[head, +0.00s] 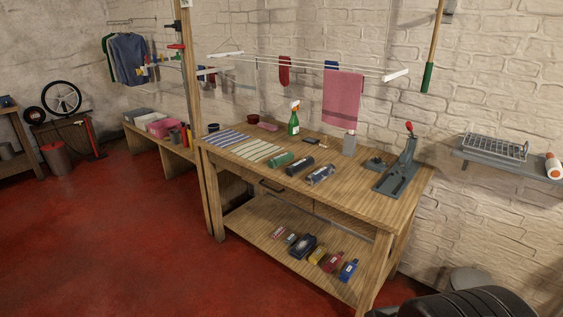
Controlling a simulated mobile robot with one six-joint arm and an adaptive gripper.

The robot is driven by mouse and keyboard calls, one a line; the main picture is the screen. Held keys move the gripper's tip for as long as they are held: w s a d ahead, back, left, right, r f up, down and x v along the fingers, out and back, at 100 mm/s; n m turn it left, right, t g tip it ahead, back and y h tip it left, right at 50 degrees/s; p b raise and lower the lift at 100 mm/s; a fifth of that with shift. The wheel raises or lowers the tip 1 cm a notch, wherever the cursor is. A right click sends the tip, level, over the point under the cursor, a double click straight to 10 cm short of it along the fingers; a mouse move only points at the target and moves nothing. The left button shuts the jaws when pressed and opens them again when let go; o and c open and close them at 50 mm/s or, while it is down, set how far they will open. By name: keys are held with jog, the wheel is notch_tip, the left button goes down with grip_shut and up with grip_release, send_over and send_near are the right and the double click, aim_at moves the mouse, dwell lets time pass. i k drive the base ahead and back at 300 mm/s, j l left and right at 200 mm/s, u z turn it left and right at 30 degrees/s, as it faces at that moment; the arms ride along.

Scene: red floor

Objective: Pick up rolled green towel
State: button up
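A rolled green towel (281,159) lies on top of the wooden workbench (350,198), near its front edge and left of centre. Beside it on the right lie a dark grey roll (300,164) and a blue-grey roll (320,174). The three rolls lie side by side at a similar slant. Flat striped cloths (258,150) lie to the left of the green towel. My gripper does not show in the head view.
A green spray bottle (294,124) stands behind the rolls. A grey press tool (398,174) with a red knob stands at the bench's right end. Several bottles lie on the lower shelf (262,236). Black tires (460,303) are at bottom right. The red floor (130,240) before the bench is clear.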

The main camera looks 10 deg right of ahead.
aim_at(279, 160)
jog(key=i+j, duration=0.1)
jog(key=i, duration=1)
jog(key=i+j, duration=0.1)
jog(key=i, duration=1.05)
jog(key=i+j+z, duration=0.1)
jog(key=i+z, duration=0.15)
jog(key=z, duration=0.2)
jog(key=i+j+z, duration=0.2)
jog(key=z, duration=0.25)
jog(key=i+j+z, duration=0.25)
jog(key=z, duration=0.2)
